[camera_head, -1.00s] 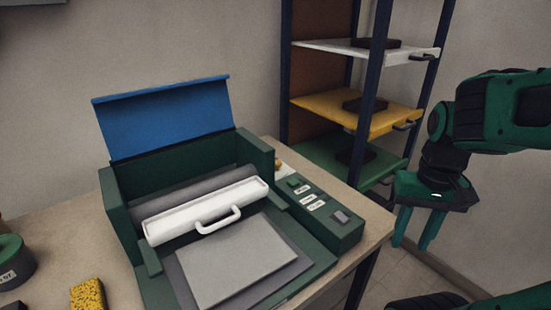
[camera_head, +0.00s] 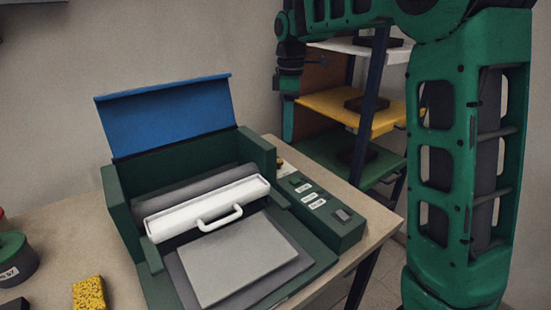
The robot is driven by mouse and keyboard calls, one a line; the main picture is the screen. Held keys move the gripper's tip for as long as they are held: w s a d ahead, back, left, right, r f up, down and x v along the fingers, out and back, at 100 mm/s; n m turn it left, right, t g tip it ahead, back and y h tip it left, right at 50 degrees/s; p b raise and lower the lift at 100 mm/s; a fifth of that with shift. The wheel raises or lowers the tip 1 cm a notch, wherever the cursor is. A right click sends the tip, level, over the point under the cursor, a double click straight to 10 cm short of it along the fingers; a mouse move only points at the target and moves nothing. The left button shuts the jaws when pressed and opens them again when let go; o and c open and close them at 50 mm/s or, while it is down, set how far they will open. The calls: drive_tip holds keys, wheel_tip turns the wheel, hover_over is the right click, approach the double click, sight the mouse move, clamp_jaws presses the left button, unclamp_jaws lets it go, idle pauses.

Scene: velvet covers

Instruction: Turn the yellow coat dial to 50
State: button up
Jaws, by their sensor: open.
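A dark green machine (camera_head: 118,205) with a raised blue lid (camera_head: 168,115) stands on the table. A white roller cover with a handle (camera_head: 207,207) lies across it, behind a grey plate (camera_head: 240,260). A small yellowish part (camera_head: 279,162) shows at the machine's back right, partly hidden by its side wall; I cannot tell whether it is the yellow coat dial, and no scale is readable. My gripper (camera_head: 288,125) is open and points down in the air, beyond the machine's right back corner in the picture. One finger shows, edge-on; the other is hidden.
A control box (camera_head: 330,217) with labels and buttons sits along the machine's right side. A rack with white, yellow (camera_head: 340,107) and green shelves stands behind my arm. A yellow sponge (camera_head: 89,294) and a round green container (camera_head: 14,258) are at left.

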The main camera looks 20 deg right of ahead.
sight(279, 160)
drive_tip(key=shift+n, duration=0.7)
drive_tip(key=f, duration=0.3)
drive_tip(key=w+a+f, duration=0.1)
drive_tip(key=f, duration=0.3)
drive_tip(key=w+a+f, duration=0.1)
drive_tip(key=f, duration=0.2)
drive_tip(key=shift+a+f, duration=0.1)
drive_tip(key=shift+f, duration=0.3)
drive_tip(key=shift+c, duration=0.3)
